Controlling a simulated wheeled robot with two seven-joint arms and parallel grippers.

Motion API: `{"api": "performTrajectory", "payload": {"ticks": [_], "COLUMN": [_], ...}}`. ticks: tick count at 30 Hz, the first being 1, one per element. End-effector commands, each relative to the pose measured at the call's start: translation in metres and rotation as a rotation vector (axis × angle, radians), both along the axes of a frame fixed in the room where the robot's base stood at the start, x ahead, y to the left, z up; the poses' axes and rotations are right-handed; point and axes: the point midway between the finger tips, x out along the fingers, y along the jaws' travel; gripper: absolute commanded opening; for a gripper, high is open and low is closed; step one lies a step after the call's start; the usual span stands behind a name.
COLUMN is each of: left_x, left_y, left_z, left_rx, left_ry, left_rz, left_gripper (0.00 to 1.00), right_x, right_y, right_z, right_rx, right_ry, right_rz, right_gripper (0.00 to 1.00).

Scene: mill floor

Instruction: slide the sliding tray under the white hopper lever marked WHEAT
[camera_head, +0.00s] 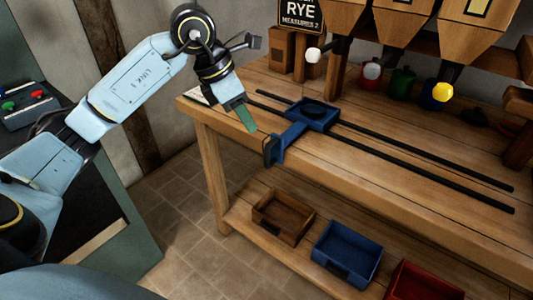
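A white lever knob (313,55) hangs at the back left, behind the tray. A second pale knob (373,71) is farther right. No WHEAT marking is readable. My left gripper (246,117) points down over the table's left front corner, left of the tray and apart from it. Its green-tipped fingers overlap, so their opening is unclear. My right gripper is not visible.
The rails (430,163) run clear to the right. A RYE sign (300,14), wooden hoppers (402,20) and a yellow knob (443,92) are at the back. On the lower shelf are brown (283,216), blue (347,252) and red (425,281) bins.

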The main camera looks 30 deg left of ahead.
Motion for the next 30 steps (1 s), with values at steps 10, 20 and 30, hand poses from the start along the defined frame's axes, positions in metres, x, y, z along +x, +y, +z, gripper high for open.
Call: {"api": "performTrajectory", "payload": {"ticks": [10,20,30], "left_x": [0.013,0.032,0.038], "left_y": [-0.008,-0.024,-0.029], "left_z": [-0.048,-0.106,-0.123], "left_rx": [0.015,0.014,0.015], "left_ry": [0.011,0.008,0.006], "left_rz": [0.006,0.006,0.006], "left_gripper": [0.35,0.35,0.35], "right_x": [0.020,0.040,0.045], "right_y": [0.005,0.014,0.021], "right_z": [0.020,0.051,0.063], "right_rx": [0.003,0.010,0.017], "right_ry": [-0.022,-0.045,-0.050], "right_rz": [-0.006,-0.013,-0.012], "right_gripper": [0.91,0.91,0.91]}}
